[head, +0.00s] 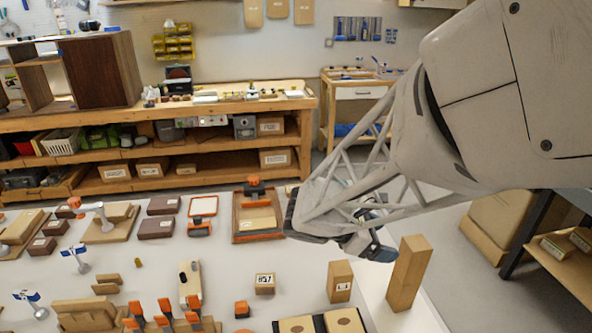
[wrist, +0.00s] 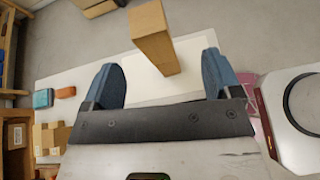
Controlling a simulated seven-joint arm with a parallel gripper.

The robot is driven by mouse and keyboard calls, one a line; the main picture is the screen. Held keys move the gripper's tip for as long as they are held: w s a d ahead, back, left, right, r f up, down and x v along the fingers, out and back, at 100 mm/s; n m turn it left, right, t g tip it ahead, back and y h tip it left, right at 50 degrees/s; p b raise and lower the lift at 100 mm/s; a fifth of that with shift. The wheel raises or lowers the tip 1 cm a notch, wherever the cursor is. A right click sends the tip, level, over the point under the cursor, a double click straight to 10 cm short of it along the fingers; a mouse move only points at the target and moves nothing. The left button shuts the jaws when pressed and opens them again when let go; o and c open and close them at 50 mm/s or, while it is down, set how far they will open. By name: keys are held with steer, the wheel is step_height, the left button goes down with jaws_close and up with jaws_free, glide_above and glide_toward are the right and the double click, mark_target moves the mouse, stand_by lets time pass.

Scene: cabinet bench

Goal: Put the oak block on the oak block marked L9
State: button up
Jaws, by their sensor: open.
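A tall, plain oak block (head: 408,273) stands upright near the right edge of the bench in the head view. In the wrist view the tall oak block (wrist: 152,37) shows ahead of and between the fingers, apart from them. A shorter oak block (head: 339,281) stands to its left with a white label low on its face; the label seems to start with L, but the rest is too small to read. My gripper (head: 372,243) is above and left of the tall block in the head view. In the wrist view my gripper (wrist: 161,65) is open and empty.
A small block with a white label (head: 264,284) sits left of the shorter block. An orange-edged wooden tray (head: 258,237) and several tools and clamps fill the left. Bare bench shows around the two standing blocks.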

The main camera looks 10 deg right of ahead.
steer(key=s+a+r+m+t+y, duration=0.1)
steer(key=s+a+r+m+y, duration=0.2)
steer(key=s+m+y, duration=0.3)
steer(key=s+a+r+m+t+y, duration=0.2)
steer(key=s+a+r+m+y, duration=0.2)
steer(key=m, duration=0.6)
steer(key=s+a+y, duration=0.1)
steer(key=s+y, duration=0.1)
steer(key=s, duration=0.1)
steer(key=shift+a+m+y, duration=0.3)
steer(key=shift+m, duration=0.1)
